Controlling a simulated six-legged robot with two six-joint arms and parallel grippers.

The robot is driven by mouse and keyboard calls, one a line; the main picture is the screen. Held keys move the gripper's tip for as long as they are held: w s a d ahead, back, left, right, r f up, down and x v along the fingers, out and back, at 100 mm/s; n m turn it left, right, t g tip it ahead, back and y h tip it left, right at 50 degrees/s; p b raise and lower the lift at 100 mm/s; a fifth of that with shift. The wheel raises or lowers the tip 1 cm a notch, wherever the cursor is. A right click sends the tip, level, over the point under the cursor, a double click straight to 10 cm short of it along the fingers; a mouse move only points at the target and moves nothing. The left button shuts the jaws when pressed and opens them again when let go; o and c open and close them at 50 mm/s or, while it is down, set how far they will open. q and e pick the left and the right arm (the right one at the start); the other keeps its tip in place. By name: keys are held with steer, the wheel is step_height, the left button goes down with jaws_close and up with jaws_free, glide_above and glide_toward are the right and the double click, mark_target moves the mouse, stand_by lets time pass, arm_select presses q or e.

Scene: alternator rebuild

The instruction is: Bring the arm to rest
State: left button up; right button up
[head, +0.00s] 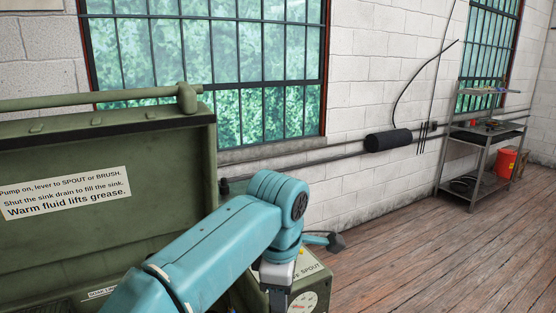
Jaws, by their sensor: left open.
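My left arm comes in from the lower left, bends at a teal elbow and points down. Its gripper (278,298) is at the bottom edge of the head view, open, with the fingertips cut off by the frame. I see nothing held in it. It hangs in front of the green parts washer's panel, which carries a label ending in "SPOUT" (307,262) and a round gauge (303,303). The washer's raised green lid (110,235) stands at the left with a printed instruction placard (65,193). My right gripper is out of view.
A short teal piece with a dark grey end (335,243) sticks out right of my wrist; I cannot tell what it is. A grey metal cart (485,133) stands at the far right beside an orange-red bucket (506,163). The wooden floor (430,255) between is clear.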

arm_select(q)
steer(key=a+f+n+g+y, duration=0.15)
steer(key=a+f+g, duration=0.25)
steer(key=a+f, duration=0.8)
steer(key=s+a+f+m+g+h, duration=0.1)
steer(key=s+a+f, duration=0.15)
steer(key=f, duration=0.75)
steer(key=s+a+f+m+g+h, duration=0.1)
steer(key=s+f, duration=0.3)
steer(key=f, duration=0.5)
steer(key=s+d+f+m+t+h, duration=0.3)
steer(key=s+f+m+t, duration=0.1)
steer(key=s+f+m, duration=0.8)
steer(key=s+m, duration=0.1)
steer(key=s, duration=0.2)
steer(key=shift+s+f+t, duration=0.3)
steer(key=shift+s, duration=0.05)
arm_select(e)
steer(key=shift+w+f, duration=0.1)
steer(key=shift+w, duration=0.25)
arm_select(q)
steer(key=shift+m, duration=0.25)
